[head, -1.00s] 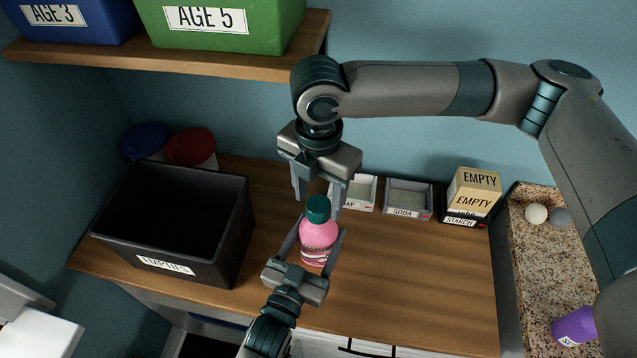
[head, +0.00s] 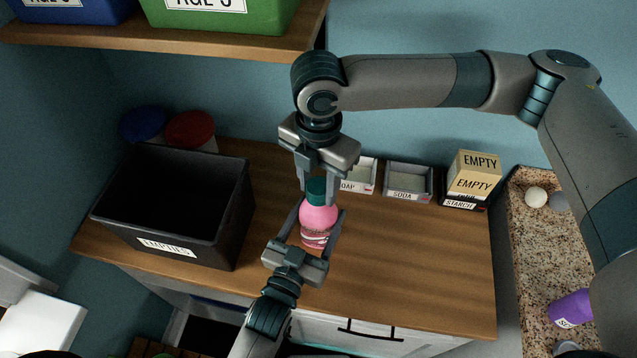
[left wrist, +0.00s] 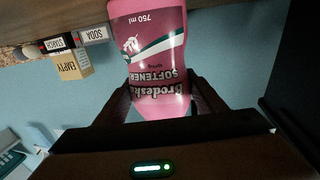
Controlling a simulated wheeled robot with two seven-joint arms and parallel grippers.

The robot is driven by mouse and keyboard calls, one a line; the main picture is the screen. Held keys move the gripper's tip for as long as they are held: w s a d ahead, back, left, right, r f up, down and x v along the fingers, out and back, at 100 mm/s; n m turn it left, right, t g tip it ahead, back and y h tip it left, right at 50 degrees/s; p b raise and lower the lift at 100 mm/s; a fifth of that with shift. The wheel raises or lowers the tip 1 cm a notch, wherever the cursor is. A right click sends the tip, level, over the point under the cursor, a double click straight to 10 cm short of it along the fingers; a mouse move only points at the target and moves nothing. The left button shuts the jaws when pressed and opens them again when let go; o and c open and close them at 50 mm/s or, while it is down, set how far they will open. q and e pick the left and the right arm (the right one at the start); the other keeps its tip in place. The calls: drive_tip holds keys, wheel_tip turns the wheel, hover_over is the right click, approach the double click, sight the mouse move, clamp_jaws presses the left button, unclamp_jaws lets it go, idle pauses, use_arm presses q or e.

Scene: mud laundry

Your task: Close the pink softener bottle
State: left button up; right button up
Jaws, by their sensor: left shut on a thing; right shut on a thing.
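The pink softener bottle (head: 318,216) stands upright on the wooden counter, with a dark green cap (head: 316,188) at its top. My left gripper (head: 320,226) is shut on the bottle's body from the front. The bottle and its label also show, upside down, in the left wrist view (left wrist: 152,60). My right gripper (head: 318,192) points down from above and is shut on the green cap, its fingers on either side. I cannot tell from these views how tightly the cap sits on the neck.
A black EMPTIES bin (head: 243,205) stands left of the bottle. A shelf (head: 200,42) with bins hangs above left. The counter right of the bottle is clear.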

drive_tip(key=m, duration=0.5)
drive_tip(key=o, duration=1.3)
drive_tip(key=shift+c, duration=0.2)
drive_tip(key=shift+r, duration=0.15)
drive_tip(key=shift+r, duration=3.6)
use_arm(q)
drive_tip(key=o, duration=2.2)
drive_tip(key=shift+c, duration=0.2)
